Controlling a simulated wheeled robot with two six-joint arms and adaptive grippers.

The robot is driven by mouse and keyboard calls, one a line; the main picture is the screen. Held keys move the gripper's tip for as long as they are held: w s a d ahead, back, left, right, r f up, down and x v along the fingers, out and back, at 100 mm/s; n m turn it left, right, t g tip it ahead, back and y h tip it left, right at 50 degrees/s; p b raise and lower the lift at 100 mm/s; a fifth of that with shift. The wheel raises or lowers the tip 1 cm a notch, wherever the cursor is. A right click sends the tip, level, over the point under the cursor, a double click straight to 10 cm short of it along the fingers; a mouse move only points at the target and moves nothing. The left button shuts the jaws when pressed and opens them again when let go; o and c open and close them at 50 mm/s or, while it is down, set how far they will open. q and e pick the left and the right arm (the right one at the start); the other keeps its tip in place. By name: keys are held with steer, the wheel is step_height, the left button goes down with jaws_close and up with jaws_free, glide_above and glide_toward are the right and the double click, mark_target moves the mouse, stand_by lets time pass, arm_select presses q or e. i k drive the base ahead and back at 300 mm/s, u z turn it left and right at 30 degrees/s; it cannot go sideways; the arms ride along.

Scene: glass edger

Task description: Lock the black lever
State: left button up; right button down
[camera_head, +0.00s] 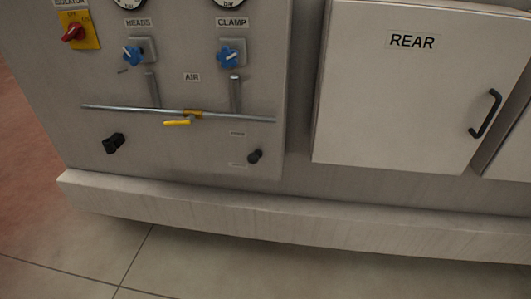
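Two black parts sit low on the grey machine panel in the head view. The left black part (114,143) is larger, angled and lever-like. The right black part (255,156) is smaller and knob-like, under a small label too blurred to read. I cannot tell for sure which is the black lever, nor its locked state. Neither of my grippers is in view.
Above them a metal pipe (140,108) runs across the panel with a yellow handle (177,123). Blue knobs (132,56) and a red switch (73,33) sit higher. A door marked REAR (400,90) is at right. A ledge (290,222) juts out below; floor is clear.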

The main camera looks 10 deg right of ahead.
mark_target(253, 158)
steer(key=z, duration=1)
steer(key=i, duration=0.6)
steer(key=u, duration=1.35)
